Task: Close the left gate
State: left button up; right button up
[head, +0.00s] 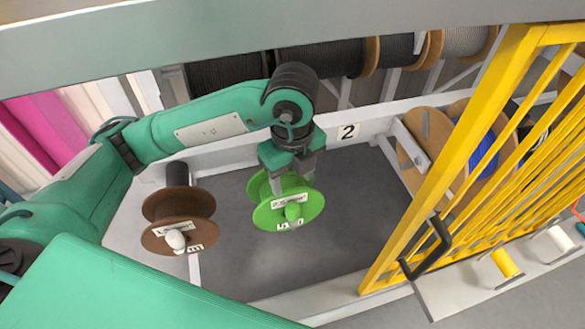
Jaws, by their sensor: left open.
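A yellow barred gate (462,150) stands at the right of the head view, at an angle to the bay with the number 2 sign. A black handle (428,246) is fixed near its lower left edge. I cannot tell whether another gate is beyond the picture. My left gripper (291,181) is well to the left of the gate, pointing down, open, with its fingers at a bright green reel (276,213). I cannot tell whether the fingers touch the reel. My right gripper does not show.
A brown reel (180,222) is left of the green reel. Large wooden cable reels (424,150) sit behind the gate, and dark reels line the back. A pale shelf (470,287) with small spools is at lower right. The dark floor (335,215) between gripper and gate is clear.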

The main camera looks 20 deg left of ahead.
aim_at(520, 40)
jog(key=k+l, duration=1.25)
